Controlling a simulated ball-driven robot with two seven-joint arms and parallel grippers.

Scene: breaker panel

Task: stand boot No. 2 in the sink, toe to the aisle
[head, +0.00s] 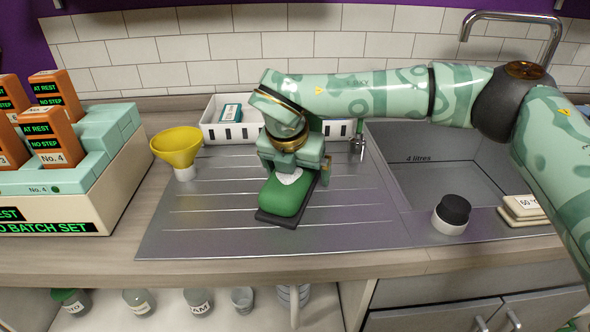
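A dark green boot-like object (287,196) with a black sole and a white label is over the ribbed drainboard (200,225), its rounded end towards me. I cannot read a number on it, nor tell whether its sole touches the board. My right gripper (293,168), at the end of the arm from the right, is right above its rear part. The hand hides the upper part of the object and the fingertips, so the grip is unclear. The sink (440,180), marked "4 litres", is to the right and looks empty. My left gripper is not in view.
A yellow funnel (177,147) stands left on the drainboard. A white basket (222,128) is behind. A black-topped jar (452,212) and pale blocks (524,209) are at the sink's front edge. A tap (512,17) arches behind. Orange numbered units (52,138) stand far left.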

